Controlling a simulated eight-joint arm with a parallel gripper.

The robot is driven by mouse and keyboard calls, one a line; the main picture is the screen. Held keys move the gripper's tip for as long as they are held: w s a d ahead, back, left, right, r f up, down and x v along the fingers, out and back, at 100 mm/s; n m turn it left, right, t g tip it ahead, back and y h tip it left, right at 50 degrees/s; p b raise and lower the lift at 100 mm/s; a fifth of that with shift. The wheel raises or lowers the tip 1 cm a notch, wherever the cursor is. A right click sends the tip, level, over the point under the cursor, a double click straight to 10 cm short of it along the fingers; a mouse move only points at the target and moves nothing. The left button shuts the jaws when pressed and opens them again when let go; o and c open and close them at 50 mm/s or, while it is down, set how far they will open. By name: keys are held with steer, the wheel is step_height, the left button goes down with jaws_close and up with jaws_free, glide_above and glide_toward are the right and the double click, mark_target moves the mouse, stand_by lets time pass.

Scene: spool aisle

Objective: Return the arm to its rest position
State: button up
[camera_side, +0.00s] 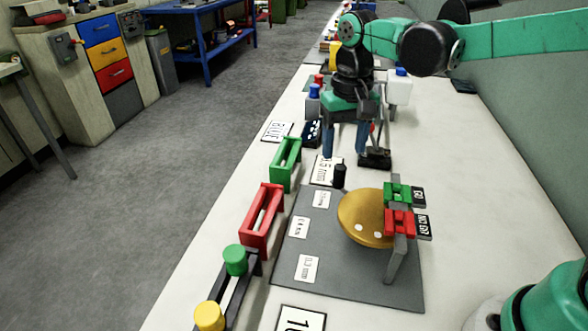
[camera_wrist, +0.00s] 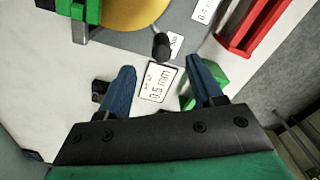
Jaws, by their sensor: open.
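My gripper (camera_side: 346,143) hangs over the white bench, pointing down, with its two blue fingers apart and nothing between them. In the wrist view my gripper (camera_wrist: 163,88) shows both fingers spread on either side of a white card (camera_wrist: 157,82) marked 0.5 mm. The same card (camera_side: 326,170) lies on the bench just below the fingers in the side view. My green arm reaches in from the upper right.
A grey mat (camera_side: 330,280) carries a yellow disc (camera_side: 360,217) with a black knob (camera_side: 339,177), beside a stand with green (camera_side: 397,193) and red (camera_side: 400,222) blocks. Green (camera_side: 285,164) and red (camera_side: 261,218) frames line the left edge.

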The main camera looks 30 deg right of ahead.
steer(key=s+d+n+t, duration=0.1)
steer(key=s+t, duration=0.1)
steer(key=s+d+t, duration=0.1)
steer(key=s+t, duration=0.1)
steer(key=s+d+r+n+t, duration=0.1)
steer(key=s, duration=0.2)
steer(key=shift+r+n+t, duration=0.1)
steer(key=shift+n+t, duration=0.2)
steer(key=shift+t, duration=0.1)
steer(key=shift+s+d+f+n+t, duration=0.2)
steer(key=shift+s+f+n+t, duration=0.15)
steer(key=shift+s+t, duration=0.3)
